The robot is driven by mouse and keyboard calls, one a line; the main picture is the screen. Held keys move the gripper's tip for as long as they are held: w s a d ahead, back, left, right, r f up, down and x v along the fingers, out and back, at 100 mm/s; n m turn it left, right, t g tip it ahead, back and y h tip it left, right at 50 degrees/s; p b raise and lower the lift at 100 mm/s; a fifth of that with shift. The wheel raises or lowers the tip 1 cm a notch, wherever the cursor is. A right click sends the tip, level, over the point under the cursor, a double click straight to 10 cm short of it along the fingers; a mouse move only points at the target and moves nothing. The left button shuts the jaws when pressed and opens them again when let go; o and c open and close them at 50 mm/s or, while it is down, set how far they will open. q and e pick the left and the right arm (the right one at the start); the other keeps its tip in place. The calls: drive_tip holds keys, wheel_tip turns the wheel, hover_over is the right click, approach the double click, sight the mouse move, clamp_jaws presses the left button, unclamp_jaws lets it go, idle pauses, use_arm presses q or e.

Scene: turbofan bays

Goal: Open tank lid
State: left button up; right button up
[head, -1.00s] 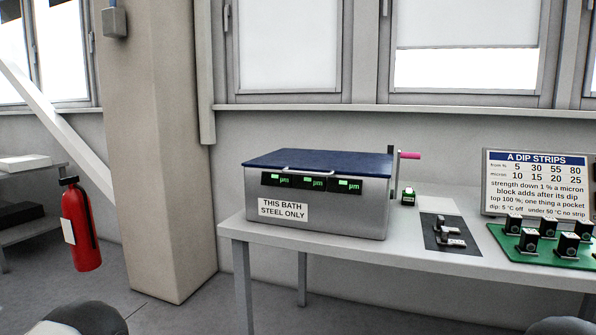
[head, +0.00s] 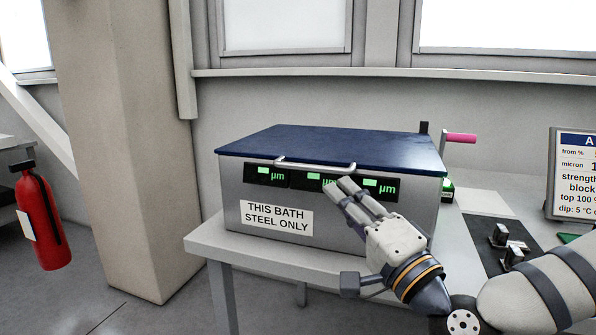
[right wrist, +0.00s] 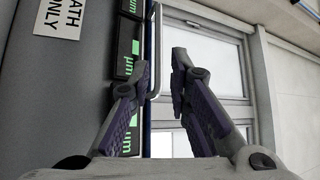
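The tank (head: 330,220) is a grey metal box labelled "THIS BATH STEEL ONLY", standing on the table. Its dark blue lid (head: 330,145) lies flat and shut on top. A pale bar handle (head: 315,165) runs along the lid's front edge. My right gripper (head: 341,187) is just in front of the tank, a little below the handle's right end. In the right wrist view, my right gripper (right wrist: 161,68) is open and empty, and the handle (right wrist: 155,45) shows in line with the gap between its fingers. I cannot tell whether they touch. My left gripper is out of view.
Green displays (head: 325,182) line the tank's front. A pink-handled crank (head: 460,138) is at the tank's right. Small blocks lie on a dark mat (head: 490,240), near my right arm. A sign (head: 575,175) stands further right. A pillar (head: 115,150) and fire extinguisher (head: 38,215) are left.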

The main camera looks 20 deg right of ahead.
sight(312, 168)
drive_tip(key=x, duration=1)
drive_tip(key=shift+f, duration=0.1)
clamp_jaws()
